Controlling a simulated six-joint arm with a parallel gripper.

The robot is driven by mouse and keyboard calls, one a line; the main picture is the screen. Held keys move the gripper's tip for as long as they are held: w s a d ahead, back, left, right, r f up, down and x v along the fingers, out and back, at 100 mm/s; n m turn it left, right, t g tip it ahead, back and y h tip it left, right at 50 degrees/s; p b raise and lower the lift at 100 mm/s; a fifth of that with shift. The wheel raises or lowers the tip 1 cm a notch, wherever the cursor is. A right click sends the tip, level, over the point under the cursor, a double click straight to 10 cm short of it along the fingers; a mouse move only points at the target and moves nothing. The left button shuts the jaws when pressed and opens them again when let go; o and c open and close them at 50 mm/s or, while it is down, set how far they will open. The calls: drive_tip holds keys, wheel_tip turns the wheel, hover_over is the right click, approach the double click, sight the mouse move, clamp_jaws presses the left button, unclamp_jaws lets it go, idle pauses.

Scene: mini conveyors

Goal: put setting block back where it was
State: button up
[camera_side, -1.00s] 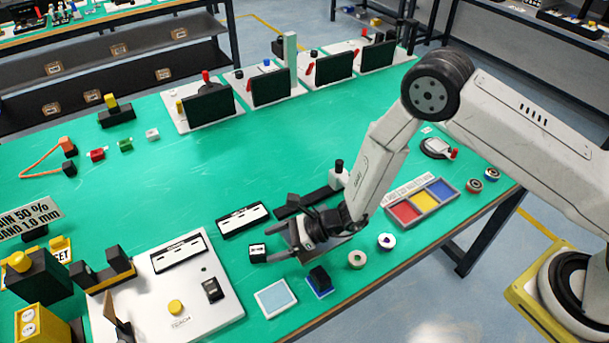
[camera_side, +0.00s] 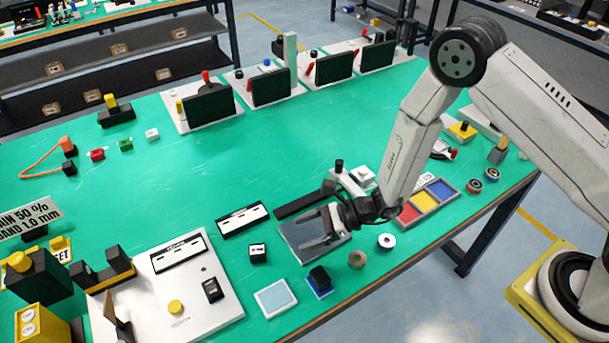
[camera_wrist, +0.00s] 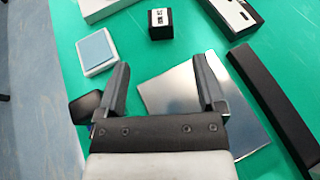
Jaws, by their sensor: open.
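The likely setting block, a small black block with a white marked label (camera_side: 258,253), stands on the green table left of my gripper. It also shows at the top of the wrist view (camera_wrist: 161,24), ahead of the fingertips and apart from them. My gripper (camera_side: 306,231) is open and empty, low over a flat grey metal plate (camera_side: 298,227).
A light-blue pad (camera_side: 276,298) and a black block on a blue base (camera_side: 319,280) lie near the front edge. A long black bar (camera_side: 305,202) and a labelled black strip (camera_side: 242,220) lie behind. The white teach panel (camera_side: 190,290) is left. The table's middle is clear.

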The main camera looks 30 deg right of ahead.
drive_tip(key=shift+s+r, duration=0.1)
drive_tip(key=shift+s+r+n+g, duration=0.15)
drive_tip(key=shift+n+g, duration=0.15)
drive_tip(key=s+d+r+n+g+h, duration=0.4)
drive_tip(key=s+d+r+n+g, duration=0.25)
drive_tip(key=s+n, duration=0.3)
drive_tip(key=s+d+r+n+t+h, duration=0.1)
drive_tip(key=d+r+n+t+h, duration=0.1)
drive_tip(key=d+r+n+h, duration=0.2)
drive_tip(key=s+d+r+n+t+h, duration=0.1)
drive_tip(key=d+r+n+h, duration=0.3)
drive_tip(key=d+n, duration=0.4)
drive_tip(key=shift+d+r+t+h, duration=0.35)
drive_tip(key=shift+d+t, duration=0.3)
drive_tip(key=shift+d, duration=1.45)
drive_tip(key=shift+n, duration=0.25)
